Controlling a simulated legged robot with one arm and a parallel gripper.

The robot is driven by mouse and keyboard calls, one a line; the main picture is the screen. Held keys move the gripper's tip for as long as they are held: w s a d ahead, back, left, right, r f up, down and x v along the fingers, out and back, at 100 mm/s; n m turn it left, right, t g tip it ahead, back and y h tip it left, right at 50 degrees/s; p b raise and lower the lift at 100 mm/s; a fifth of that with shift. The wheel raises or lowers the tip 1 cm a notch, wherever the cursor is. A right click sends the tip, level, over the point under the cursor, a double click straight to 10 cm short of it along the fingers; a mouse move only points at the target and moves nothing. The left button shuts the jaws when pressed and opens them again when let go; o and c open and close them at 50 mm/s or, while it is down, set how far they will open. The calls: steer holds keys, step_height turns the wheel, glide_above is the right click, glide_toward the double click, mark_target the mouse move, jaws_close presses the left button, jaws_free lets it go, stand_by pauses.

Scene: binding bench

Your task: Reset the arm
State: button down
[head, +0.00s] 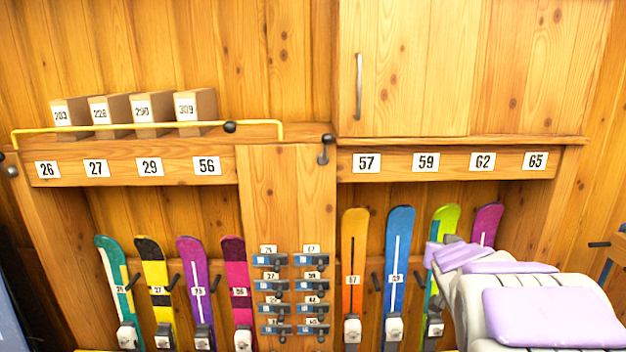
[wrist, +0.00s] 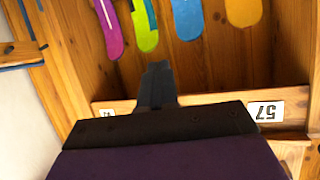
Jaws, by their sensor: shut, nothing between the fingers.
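My arm (head: 548,312), white with lilac panels, reaches in from the lower right of the head view. Its far end is in front of the right-hand ski bay and covers part of the lime ski (head: 441,222) and magenta ski (head: 487,222). My gripper (wrist: 158,78) shows in the wrist view as dark fingers pressed together, empty. Its fingertips cannot be made out in the head view. The wrist view is upside down, with the number rail (wrist: 205,98) behind the gripper and the ski tips above it.
A closed cupboard (head: 425,65) with a handle hangs over the right bay. An orange ski (head: 354,255) and blue ski (head: 398,255) stand left of my arm. Several boxes (head: 200,108) sit on the left shelf behind a yellow rail (head: 60,130). Small bindings (head: 275,283) line the middle post.

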steer(key=s+a+f+n+g+y+b, duration=0.1)
steer(key=s+a+f+g, duration=0.3)
steer(key=s, duration=1)
steer(key=s+a+f+n+g+y+b, duration=0.1)
steer(key=s+a+f+g+b, duration=0.1)
steer(key=s+a+f+g, duration=0.3)
steer(key=s+a+f+n+g+y+b, duration=0.1)
steer(key=s+a+f+g, duration=0.4)
steer(key=s, duration=2)
steer(key=shift+a+f+n+y+b, duration=0.4)
steer(key=shift+a+f, duration=0.65)
steer(key=shift+f, duration=1.7)
